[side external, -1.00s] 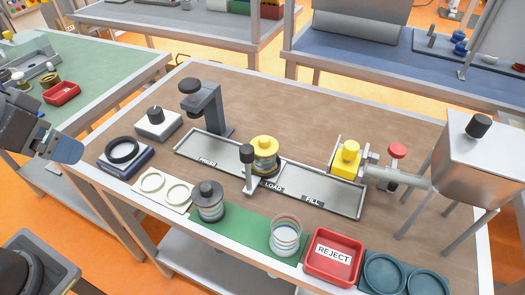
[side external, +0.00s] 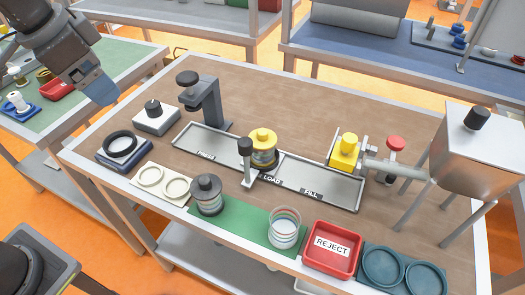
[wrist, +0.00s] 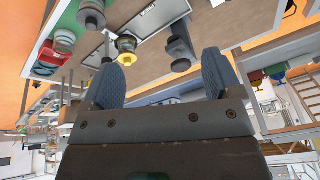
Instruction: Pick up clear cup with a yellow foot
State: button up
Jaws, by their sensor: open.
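A clear cup (side external: 285,235) with coloured bands stands upright at the right end of the green mat; I cannot tell its foot's colour. It also shows in the wrist view (wrist: 65,38). A clear-bodied piece with a yellow top (side external: 263,137) stands at the LOAD place of the grey tray; its yellow part also shows in the wrist view (wrist: 126,44). A similar piece with a dark top (side external: 208,186) stands at the mat's left end. My gripper (side external: 101,90) is open, empty and raised beyond the bench's left end, apart from all of these; its two blue fingers show in the wrist view (wrist: 161,62).
The grey tray (side external: 335,192) crosses mid-bench. A red REJECT bin (side external: 333,250) stands right of the mat (side external: 240,222).

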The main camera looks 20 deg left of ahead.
jog(key=w+d+m+g, duration=0.1)
jog(key=w+d+m, duration=0.25)
jog(key=w, duration=0.25)
jog(key=m+g, duration=0.3)
jog(key=m, duration=0.5)
send_over(260, 143)
jog(key=w, duration=0.2)
notch_tip(260, 143, down, 8)
jog(key=r, duration=0.1)
jog(key=shift+s+a+f+y, duration=0.15)
jog(key=shift+a+f+y, duration=0.15)
jog(key=shift+f, duration=0.35)
notch_tip(260, 143, down, 13)
jog(key=shift+s+f, duration=0.1)
jog(key=shift+s, duration=0.05)
